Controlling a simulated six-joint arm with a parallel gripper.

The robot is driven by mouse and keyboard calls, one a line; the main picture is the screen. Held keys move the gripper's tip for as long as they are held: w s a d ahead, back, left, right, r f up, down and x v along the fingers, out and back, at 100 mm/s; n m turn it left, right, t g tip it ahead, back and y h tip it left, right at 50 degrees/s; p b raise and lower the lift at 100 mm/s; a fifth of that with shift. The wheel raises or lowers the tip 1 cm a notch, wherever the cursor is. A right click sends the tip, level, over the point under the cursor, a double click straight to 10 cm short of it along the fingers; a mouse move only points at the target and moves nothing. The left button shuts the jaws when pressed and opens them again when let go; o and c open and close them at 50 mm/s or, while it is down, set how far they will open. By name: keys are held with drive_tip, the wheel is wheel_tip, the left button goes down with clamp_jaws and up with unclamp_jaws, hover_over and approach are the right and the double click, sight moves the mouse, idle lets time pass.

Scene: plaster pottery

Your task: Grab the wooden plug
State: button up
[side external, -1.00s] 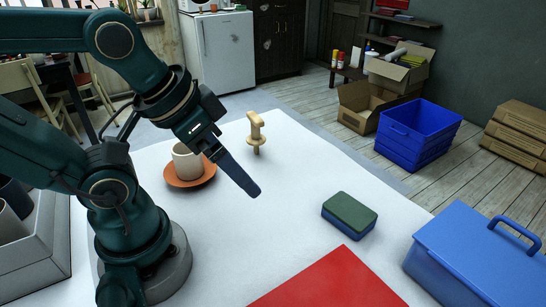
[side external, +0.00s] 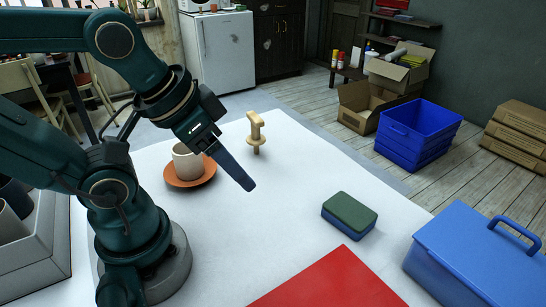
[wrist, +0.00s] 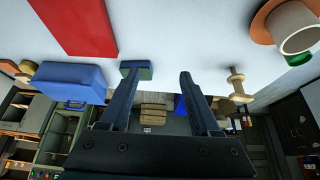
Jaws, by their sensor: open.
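The wooden plug (side external: 255,132) is pale tan and stands upright on the white table near its far edge, behind the gripper in the side view. It also shows in the wrist view (wrist: 237,85), right of both fingers. My gripper (side external: 250,186) hangs above the table, in front of the plug and apart from it. In the side view its fingers overlap, so one hides the other. In the wrist view my gripper (wrist: 159,74) has its two fingers well apart, with nothing held between them.
A beige cup (side external: 187,162) stands on an orange saucer (side external: 205,179) left of the plug. A green and blue block (side external: 349,213), a red sheet (side external: 330,285) and a blue toolbox (side external: 475,255) lie to the right and front. The table around the plug is clear.

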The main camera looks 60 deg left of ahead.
sight(255, 132)
drive_tip(key=w+a+f+m+g+y, duration=0.1)
drive_tip(key=a+f+m+g+y, duration=0.2)
drive_tip(key=a+m, duration=0.35)
drive_tip(key=w+a+f+m+g+y, duration=0.1)
drive_tip(key=w+a+f+m+y, duration=0.15)
drive_tip(key=a+m+y, duration=0.35)
drive_tip(key=w+a+f+m+t, duration=0.1)
drive_tip(key=w+a+m, duration=0.1)
drive_tip(key=m, duration=0.1)
drive_tip(key=w+a+f+m+t+y, duration=0.1)
drive_tip(key=w+a+f+m, duration=0.1)
drive_tip(key=w+m, duration=0.1)
drive_tip(key=w+a+f+m+t, duration=0.1)
drive_tip(key=w+a+m, duration=0.1)
drive_tip(key=m, duration=0.3)
drive_tip(key=shift+w+f+m, duration=0.25)
drive_tip(key=shift+w, duration=0.2)
drive_tip(key=w+a+t, duration=0.1)
drive_tip(key=w+a+f+t+y, duration=0.1)
drive_tip(key=w+a, duration=0.1)
drive_tip(key=shift+w+m, duration=0.1)
drive_tip(key=shift+m, duration=0.2)
drive_tip(key=shift+w+a+t, duration=0.2)
drive_tip(key=shift+w+t, duration=0.1)
drive_tip(key=shift+w, duration=0.2)
drive_tip(key=shift+x, duration=2.55)
